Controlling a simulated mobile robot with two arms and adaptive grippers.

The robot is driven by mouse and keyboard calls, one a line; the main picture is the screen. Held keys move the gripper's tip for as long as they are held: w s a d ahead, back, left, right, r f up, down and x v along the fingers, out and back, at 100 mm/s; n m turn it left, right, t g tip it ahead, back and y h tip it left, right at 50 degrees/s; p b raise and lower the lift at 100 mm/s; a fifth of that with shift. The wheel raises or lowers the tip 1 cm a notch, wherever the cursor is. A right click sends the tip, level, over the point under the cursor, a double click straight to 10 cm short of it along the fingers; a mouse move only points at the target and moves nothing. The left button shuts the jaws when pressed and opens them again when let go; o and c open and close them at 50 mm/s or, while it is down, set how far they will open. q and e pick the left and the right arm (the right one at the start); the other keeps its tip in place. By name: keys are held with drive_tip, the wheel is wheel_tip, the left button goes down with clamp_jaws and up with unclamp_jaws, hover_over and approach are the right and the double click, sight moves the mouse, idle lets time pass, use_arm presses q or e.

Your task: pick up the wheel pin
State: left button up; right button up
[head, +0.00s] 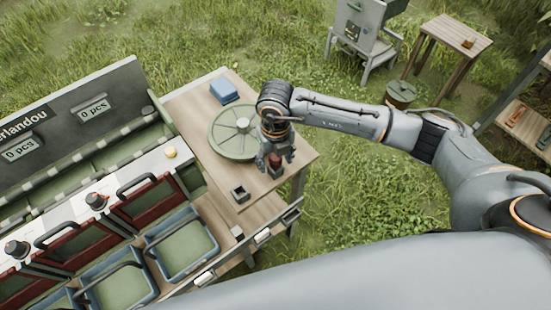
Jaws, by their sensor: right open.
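A small dark-red upright piece, seemingly the wheel pin (275,160), stands near the front right part of the wooden table (221,181). My right gripper (276,163) points down over it, with its open fingers on either side of the piece. I cannot tell whether the fingers touch it. The gripper and wrist hide its top. A round green wheel (227,137) with spokes lies flat on the table just left of my right gripper. My left gripper is not in view.
A small dark open box (240,193) sits near the table's front edge, and a blue block (223,90) at its back. Grass lies right of the table.

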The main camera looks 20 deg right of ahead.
clamp_jaws()
drive_tip(key=shift+r, duration=0.5)
wheel_tip(320, 180, up, 2)
drive_tip(key=shift+r+b, duration=0.1)
drive_tip(key=shift+b, duration=0.4)
drive_tip(key=s+a+r+b, duration=0.3)
drive_tip(key=s+a+r, duration=0.2)
drive_tip(key=s+r, duration=0.7)
drive_tip(key=shift+s+d+r+p, duration=0.1)
drive_tip(key=shift+s+r+p, duration=0.1)
drive_tip(key=shift+r+p, duration=0.5)
drive_tip(key=shift+s+a+r+p, duration=0.1)
drive_tip(key=shift+s+r+p, duration=0.1)
drive_tip(key=shift+r+p, duration=0.55)
drive_tip(key=shift+s+d+r+p, duration=0.15)
drive_tip(key=shift+r+p, duration=0.25)
drive_tip(key=shift+r, duration=0.55)
